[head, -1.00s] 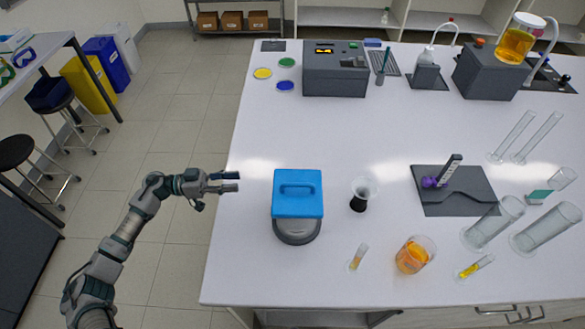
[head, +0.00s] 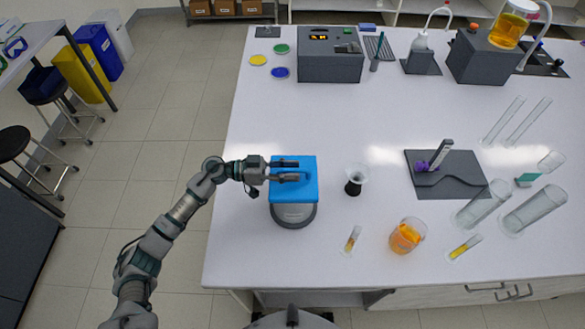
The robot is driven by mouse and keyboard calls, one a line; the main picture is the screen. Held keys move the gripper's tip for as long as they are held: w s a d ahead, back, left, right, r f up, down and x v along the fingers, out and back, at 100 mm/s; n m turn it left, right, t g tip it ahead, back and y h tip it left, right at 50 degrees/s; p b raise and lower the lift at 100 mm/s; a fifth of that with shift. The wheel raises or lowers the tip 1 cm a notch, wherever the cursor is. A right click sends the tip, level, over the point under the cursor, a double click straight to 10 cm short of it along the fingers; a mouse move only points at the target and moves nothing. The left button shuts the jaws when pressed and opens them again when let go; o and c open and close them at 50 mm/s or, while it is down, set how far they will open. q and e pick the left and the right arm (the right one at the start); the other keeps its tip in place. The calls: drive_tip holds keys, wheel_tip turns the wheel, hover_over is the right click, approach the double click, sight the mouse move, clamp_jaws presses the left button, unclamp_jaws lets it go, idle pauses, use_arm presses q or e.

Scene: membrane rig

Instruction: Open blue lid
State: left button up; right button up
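The blue lid (head: 296,194) sits closed on top of a grey rounded device (head: 294,215) at the left front of the white bench. The lid's top handle is mostly hidden by my gripper. My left gripper (head: 293,171) reaches in from the left, over the handle area of the lid. Its two fingers are apart, one behind the other in the picture. I cannot tell whether they touch the handle or whether it lies between them. My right gripper is not in view.
A small dark-based flask (head: 355,180) stands close to the right of the device. A beaker of orange liquid (head: 407,236) and a small vial (head: 352,239) stand at the front. A dark mat (head: 468,170) lies further right. The bench behind the lid is clear.

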use_arm(q)
drive_tip(key=shift+d, duration=0.4)
drive_tip(key=shift+d, duration=0.2)
clamp_jaws()
